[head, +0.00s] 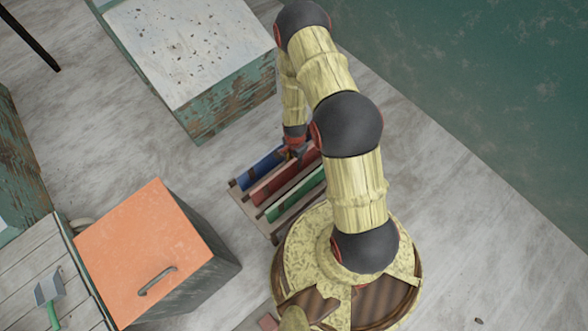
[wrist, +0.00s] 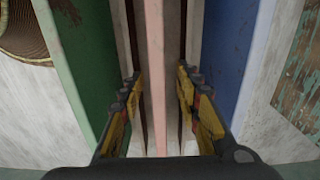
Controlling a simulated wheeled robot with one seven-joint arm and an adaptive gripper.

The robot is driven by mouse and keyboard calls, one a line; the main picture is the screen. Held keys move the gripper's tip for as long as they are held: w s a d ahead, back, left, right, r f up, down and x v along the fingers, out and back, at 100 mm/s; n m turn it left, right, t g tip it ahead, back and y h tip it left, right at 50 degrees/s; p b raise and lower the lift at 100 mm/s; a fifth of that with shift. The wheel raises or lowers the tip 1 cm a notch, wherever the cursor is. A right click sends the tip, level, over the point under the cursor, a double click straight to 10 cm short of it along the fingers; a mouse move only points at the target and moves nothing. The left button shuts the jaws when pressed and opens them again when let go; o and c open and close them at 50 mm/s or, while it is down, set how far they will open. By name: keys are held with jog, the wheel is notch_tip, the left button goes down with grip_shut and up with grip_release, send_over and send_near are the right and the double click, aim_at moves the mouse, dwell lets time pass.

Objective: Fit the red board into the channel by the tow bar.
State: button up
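The red board (head: 272,186) stands on edge in a low slatted rack (head: 240,194), between a blue board (head: 257,168) and a green board (head: 295,194). My gripper (head: 294,149) is down at the boards' far end, partly hidden by my arm. In the wrist view, the fingers of my gripper (wrist: 160,103) are apart, one on each side of the red board's pale pink edge (wrist: 155,75). A gap shows between the left finger and that edge. The green board (wrist: 85,60) is to the left and the blue board (wrist: 228,50) to the right. I cannot identify the tow bar or its channel.
A pale-topped block with peeling teal sides (head: 195,50) stands close behind the rack. An orange-topped box with a handle (head: 140,250) is at lower left. A scraper (head: 48,293) lies on a slatted surface (head: 75,314). A black rod (head: 30,40) is at upper left. Floor at right is mostly clear.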

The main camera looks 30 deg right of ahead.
aim_at(294, 166)
jog(key=f+b, duration=0.3)
jog(key=f, duration=0.1)
jog(key=shift+s+a+f, duration=0.1)
jog(key=shift+s+a, duration=0.1)
jog(key=shift+a, duration=0.1)
jog(key=shift+w+f, duration=0.1)
jog(key=shift+f, duration=0.2)
jog(key=shift+c, duration=0.2)
jog(key=c, duration=0.7)
grip_shut()
